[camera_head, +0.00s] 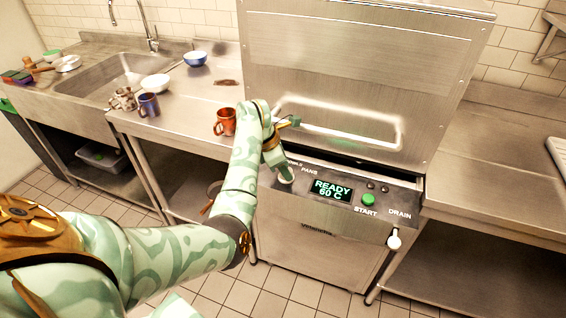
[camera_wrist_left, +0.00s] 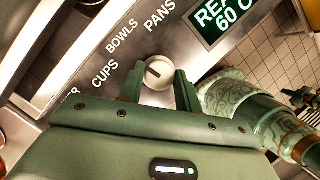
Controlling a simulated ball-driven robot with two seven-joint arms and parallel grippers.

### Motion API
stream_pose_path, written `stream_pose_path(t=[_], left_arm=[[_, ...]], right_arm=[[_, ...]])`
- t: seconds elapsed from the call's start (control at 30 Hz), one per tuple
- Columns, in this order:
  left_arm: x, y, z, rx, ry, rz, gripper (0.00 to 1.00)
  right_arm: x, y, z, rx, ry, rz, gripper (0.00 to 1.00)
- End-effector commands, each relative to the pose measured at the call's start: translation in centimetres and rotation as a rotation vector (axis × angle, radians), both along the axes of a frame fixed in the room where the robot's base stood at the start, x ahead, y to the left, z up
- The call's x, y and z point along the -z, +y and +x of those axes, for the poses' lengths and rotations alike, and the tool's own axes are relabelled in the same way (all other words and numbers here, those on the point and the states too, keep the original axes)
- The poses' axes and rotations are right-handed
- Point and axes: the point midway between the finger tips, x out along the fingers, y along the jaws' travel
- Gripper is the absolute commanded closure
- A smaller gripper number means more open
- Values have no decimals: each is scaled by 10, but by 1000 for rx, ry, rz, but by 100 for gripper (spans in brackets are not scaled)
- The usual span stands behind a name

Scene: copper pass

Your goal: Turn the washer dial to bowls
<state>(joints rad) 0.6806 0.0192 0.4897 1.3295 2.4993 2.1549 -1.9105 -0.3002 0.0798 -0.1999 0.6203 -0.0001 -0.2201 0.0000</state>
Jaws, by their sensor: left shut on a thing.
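The washer dial (camera_wrist_left: 158,74) is a round pale knob with a dark pointer line, on the steel panel of the dishwasher. In the wrist view its line slants up and left, roughly toward the gap between the CUPS label (camera_wrist_left: 104,72) and the BOWLS label (camera_wrist_left: 122,36); I cannot tell exactly which. The PANS label (camera_wrist_left: 160,13) is further round. My left gripper (camera_wrist_left: 158,86) is shut on the dial, a green finger on either side.
The panel also has a display (camera_head: 331,190) reading READY 60 C, a green START button (camera_head: 368,199) and a white DRAIN knob (camera_head: 394,242). The raised steel hood (camera_head: 350,70) stands above. A red mug (camera_head: 225,122) sits left of my arm. The right counter (camera_head: 500,180) is mostly clear.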

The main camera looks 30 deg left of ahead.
Motion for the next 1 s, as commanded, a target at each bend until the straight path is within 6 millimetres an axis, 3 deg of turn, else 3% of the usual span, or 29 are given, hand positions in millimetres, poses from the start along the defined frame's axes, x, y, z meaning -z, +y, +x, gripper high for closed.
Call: stream_pose_path(t=[0.4, 0.93, 0.97, 1.0], left_arm=[[0, 1, 1, 176, 3, 0, 89], [1, 1, 0, 198, 3, 1, 89], [1, 1, 0, 198, 3, 1, 61], [1, 1, 0, 198, 3, 1, 50]], right_arm=[[-14, 0, 3, 0, -8, 1, 100], [-15, 0, 3, 0, -8, 1, 100], [-15, 0, 3, 0, -8, 1, 100], [-15, 0, 3, 0, -8, 1, 100]])
